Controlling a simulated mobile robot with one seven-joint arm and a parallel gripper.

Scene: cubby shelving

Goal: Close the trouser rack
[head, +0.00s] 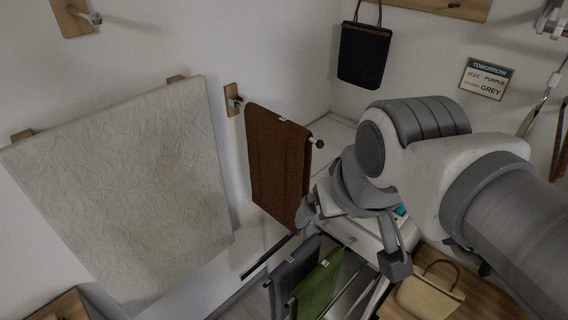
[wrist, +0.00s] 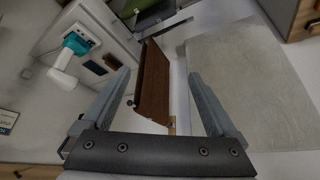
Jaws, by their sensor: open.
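The trouser rack (head: 344,291) is pulled out at the bottom of the head view, with grey trousers (head: 292,274) and green trousers (head: 318,286) hanging from its bars. Part of the rack and its green trousers (wrist: 130,7) show at the top edge of the wrist view. My gripper (head: 350,240) is open and empty, above the rack and apart from it as far as I can see. Its two spread fingers (wrist: 160,88) frame a brown hanging cloth in the wrist view. My arm hides part of the rack's inner end and the cabinet.
The brown cloth (head: 278,165) hangs on a wall peg left of my gripper, and a large cream cloth (head: 125,190) hangs further left. A tan handbag (head: 430,292) stands on a wooden surface at lower right. A teal-and-white item (wrist: 75,47) sits beside a white cabinet.

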